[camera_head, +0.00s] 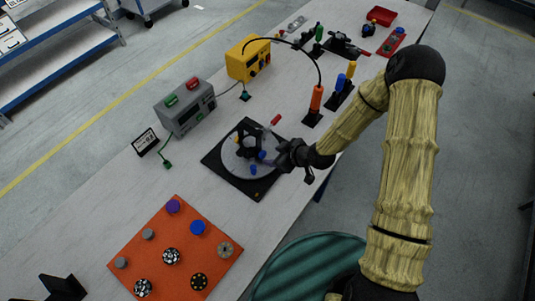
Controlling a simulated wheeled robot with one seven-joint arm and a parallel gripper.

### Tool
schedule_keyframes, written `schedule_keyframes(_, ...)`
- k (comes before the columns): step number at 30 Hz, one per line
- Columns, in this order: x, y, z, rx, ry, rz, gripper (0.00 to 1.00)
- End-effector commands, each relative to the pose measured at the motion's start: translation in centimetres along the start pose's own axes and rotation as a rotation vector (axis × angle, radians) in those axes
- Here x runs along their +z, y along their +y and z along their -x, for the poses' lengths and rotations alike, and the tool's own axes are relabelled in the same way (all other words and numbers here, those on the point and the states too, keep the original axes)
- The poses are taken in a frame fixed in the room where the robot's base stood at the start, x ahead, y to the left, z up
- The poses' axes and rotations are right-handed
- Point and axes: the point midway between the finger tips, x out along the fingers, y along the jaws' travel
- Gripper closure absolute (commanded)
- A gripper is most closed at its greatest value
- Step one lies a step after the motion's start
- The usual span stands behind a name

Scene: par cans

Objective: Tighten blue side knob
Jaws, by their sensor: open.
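A dark fixture (243,143) stands on a round grey disc (236,165) set on a square black base (214,160) in the middle of the table. A small blue knob (262,155) shows at the fixture's right side. Another small blue piece (253,169) is just below it at the disc's edge. A red-tipped handle (276,120) sticks out at the upper right. My gripper (281,160) comes in from the right with its jaws open, close beside the blue knob. I cannot tell whether a finger touches the knob; the fingertips are small and dark.
An orange board (180,232) with several knobs lies at the near left. A grey box (186,106) and a yellow box (248,60) stand behind. An orange-handled tool (316,99) with a curved black cable stands upright beyond my gripper. Bare table (237,217) lies between board and base.

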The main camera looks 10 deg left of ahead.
Motion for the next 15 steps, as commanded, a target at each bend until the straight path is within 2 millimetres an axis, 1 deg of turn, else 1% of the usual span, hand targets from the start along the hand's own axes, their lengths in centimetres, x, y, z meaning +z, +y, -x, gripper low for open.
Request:
schedule_keyframes(3, -0.1, -0.1, -1.9, -0.002, -0.001, 0.0, 0.5)
schedule_keyframes(9, -0.1, 0.0, -4.3, -0.001, 0.0, -0.001, 0.5)
schedule_keyframes(15, 0.0, 0.0, -5.0, 0.0, -0.001, 0.0, 0.5)
